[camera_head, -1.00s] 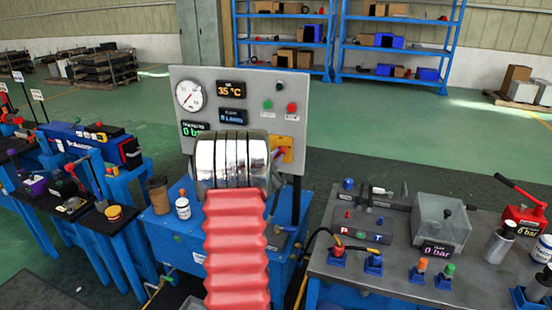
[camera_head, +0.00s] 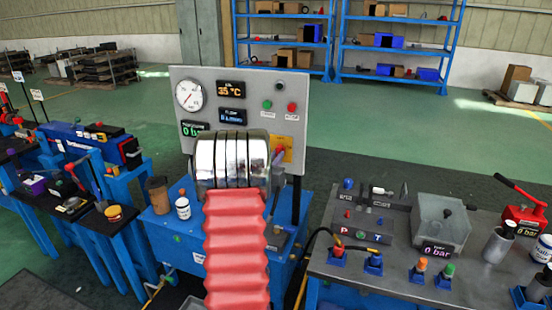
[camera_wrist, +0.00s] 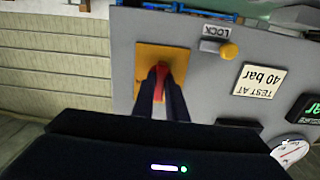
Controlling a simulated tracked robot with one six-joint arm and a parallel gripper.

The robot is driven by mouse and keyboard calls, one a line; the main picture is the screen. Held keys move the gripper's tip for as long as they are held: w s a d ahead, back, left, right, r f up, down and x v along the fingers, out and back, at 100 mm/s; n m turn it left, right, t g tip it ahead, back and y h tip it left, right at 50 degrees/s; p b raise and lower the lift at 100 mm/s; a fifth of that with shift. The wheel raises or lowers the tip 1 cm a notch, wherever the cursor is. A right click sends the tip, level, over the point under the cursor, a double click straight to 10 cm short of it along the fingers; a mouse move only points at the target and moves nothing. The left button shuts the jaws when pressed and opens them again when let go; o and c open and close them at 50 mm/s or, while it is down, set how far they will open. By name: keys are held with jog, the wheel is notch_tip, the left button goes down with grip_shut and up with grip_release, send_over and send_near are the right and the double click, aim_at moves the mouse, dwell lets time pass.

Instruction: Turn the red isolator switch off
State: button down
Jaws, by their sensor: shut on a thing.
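The red isolator switch (camera_wrist: 160,83) sits on a yellow plate (camera_wrist: 150,66) on the grey panel. The dark fingers of my gripper (camera_wrist: 164,82) are closed around its red handle in the wrist view, one on each side, so only part of the handle shows. In the head view the yellow plate (camera_head: 287,143) is at the panel's lower right, with a bit of red at its left edge. My silver wrist and red ribbed arm cover the lower panel there, and the fingertips are mostly hidden.
The grey panel (camera_head: 222,88) carries a gauge (camera_head: 189,94), displays, a green button (camera_head: 267,104) and a red button (camera_head: 291,107). A yellow knob (camera_wrist: 229,51) beside a LOCK label is near the switch. A brown cup (camera_head: 157,194) and white bottle (camera_head: 183,208) stand left below.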

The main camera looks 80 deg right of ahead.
jog(key=shift+f+n, duration=0.15)
jog(key=shift+n, duration=0.15)
jog(key=c, duration=1.8)
grip_release()
jog(key=shift+o, duration=0.2)
jog(key=shift+a, duration=0.15)
jog(key=w+a, duration=0.1)
jog(key=a, duration=1.2)
jog(key=shift+w+a, duration=0.15)
jog(key=shift+a, duration=0.05)
